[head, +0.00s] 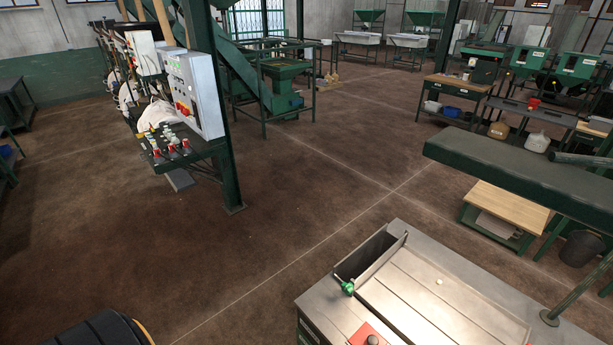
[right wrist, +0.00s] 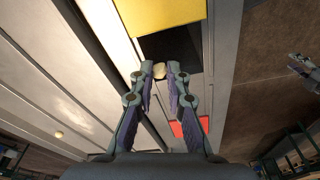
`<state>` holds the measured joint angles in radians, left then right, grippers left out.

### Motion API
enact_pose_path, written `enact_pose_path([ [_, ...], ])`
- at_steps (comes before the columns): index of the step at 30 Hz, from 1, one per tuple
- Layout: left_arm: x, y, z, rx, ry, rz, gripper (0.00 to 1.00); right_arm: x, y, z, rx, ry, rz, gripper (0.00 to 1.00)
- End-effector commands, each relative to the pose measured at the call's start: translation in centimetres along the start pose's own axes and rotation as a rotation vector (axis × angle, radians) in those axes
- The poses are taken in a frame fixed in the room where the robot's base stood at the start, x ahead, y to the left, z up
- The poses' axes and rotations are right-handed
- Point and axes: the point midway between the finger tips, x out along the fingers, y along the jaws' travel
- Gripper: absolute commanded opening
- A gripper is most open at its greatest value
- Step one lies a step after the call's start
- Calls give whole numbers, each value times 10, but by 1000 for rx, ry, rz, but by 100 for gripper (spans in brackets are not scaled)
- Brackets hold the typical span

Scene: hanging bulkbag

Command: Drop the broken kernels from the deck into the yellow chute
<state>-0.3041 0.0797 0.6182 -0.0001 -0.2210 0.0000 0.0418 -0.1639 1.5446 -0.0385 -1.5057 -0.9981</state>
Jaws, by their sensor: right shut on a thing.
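My right gripper (right wrist: 160,72) is shut on a small pale kernel (right wrist: 159,70), pinched between its fingertips in the right wrist view. The fingertips appear in front of a dark opening (right wrist: 178,50) beside the yellow chute (right wrist: 160,12) at the top; their height above it is unclear. Another pale kernel (right wrist: 58,134) lies on the metal deck (right wrist: 50,75); a pale kernel also shows on the deck in the head view (head: 439,282). A grey jointed part at the right edge looks like my left gripper (right wrist: 303,70), too small to read. The chute is out of the head view.
A red plate (head: 368,336) with a dark knob sits by the deck's near left, and a green knob (head: 347,287) beside the slot. A green beam (head: 520,170) crosses above the deck's far right. A control panel (head: 195,95) stands left; the brown floor between is clear.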

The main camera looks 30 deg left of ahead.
Motion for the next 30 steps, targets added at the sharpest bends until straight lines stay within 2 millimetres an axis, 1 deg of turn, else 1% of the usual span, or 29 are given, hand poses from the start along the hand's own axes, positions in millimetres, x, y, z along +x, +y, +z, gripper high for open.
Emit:
enact_pose_path([
  [2, 0, 0, 0, 0, 0, 0, 40, 0, 0, 0, 0, 0, 0, 8],
  [3, 0, 0, 0, 0, 0, 0, 40, 0, 0, 0, 0, 0, 0, 20],
  [8, 0, 0, -1, 0, 2, 0, 40, 0, 0, 0, 0, 0, 0, 41],
  [16, 0, -2, -5, 0, 9, -3, 40, -1, 0, 0, 0, 0, 0, 41],
  [18, 0, -3, -6, 0, 9, -3, 40, -4, 0, 0, 0, 1, 1, 41],
  [20, 0, -2, -6, 0, 9, -3, 40, -11, 1, -1, 0, 2, 3, 41],
  [23, 0, -2, -5, 0, 8, -2, 40, -32, 1, -1, 0, 4, 4, 41],
  [27, 0, -1, -5, 0, 8, -1, 40, -68, 1, -1, 0, 4, 4, 41],
  [30, 0, -1, -5, 0, 7, -1, 40, -90, 1, -1, 0, 3, 4, 41],
])
